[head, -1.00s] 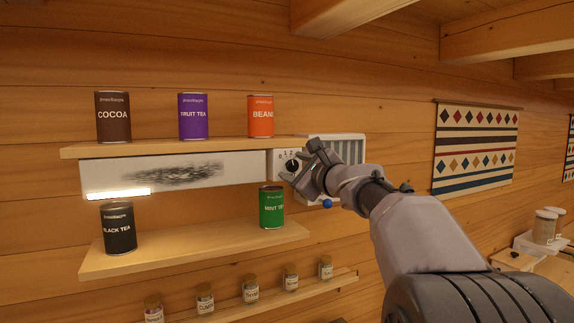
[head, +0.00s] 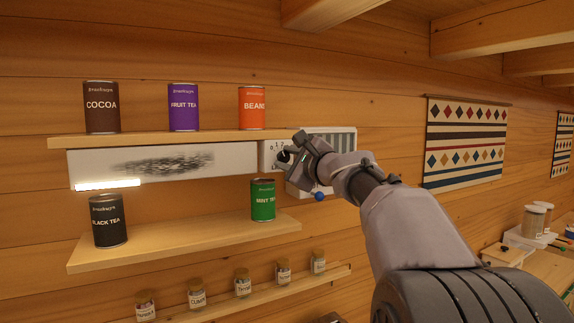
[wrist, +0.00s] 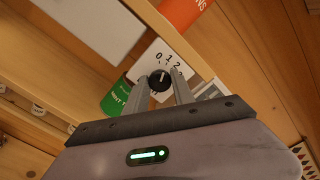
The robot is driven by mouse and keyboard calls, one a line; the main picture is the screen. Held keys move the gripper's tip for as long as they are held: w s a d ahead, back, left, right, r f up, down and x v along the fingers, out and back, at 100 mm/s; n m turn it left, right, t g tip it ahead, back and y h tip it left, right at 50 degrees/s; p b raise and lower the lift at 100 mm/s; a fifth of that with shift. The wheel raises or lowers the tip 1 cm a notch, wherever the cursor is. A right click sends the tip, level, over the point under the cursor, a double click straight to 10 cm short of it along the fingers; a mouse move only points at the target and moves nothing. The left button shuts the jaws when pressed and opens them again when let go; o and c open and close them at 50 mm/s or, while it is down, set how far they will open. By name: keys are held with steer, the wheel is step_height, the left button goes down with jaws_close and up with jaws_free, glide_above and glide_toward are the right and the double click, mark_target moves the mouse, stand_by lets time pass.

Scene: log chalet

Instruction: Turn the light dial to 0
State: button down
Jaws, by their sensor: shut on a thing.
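The light dial (wrist: 159,80) is a round black knob on a white plate (wrist: 150,62) marked 0, 1, 2 and a further, partly hidden mark. A pale line shows on the knob, but I cannot tell exactly which number it meets. In the wrist view, my gripper (wrist: 163,82) has one finger on each side of the knob and is shut on it. In the head view, my gripper (head: 292,158) covers part of the dial (head: 283,156) from the right. The light strip (head: 108,184) under the long white panel glows.
A green mint tea tin (head: 263,200) stands on the lower shelf just below the dial. An orange beans tin (head: 252,107) stands on the upper shelf (head: 170,139). A ribbed white unit (head: 335,142) sits right of the dial, behind my gripper. A blue ball (head: 320,196) shows below my gripper.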

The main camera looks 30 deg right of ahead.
steer(key=shift+n+b, duration=1.35)
steer(key=shift+n, duration=0.55)
steer(key=c, duration=1.1)
jaws_free()
steer(key=shift+o, duration=0.2)
steer(key=shift+s, duration=0.1)
steer(key=shift+s+f+b, duration=0.1)
steer(key=shift+s+b, duration=0.2)
steer(key=s+b, duration=0.4)
steer(key=s, duration=1.2)
steer(key=shift+s+d, duration=0.25)
steer(key=shift+s, duration=0.1)
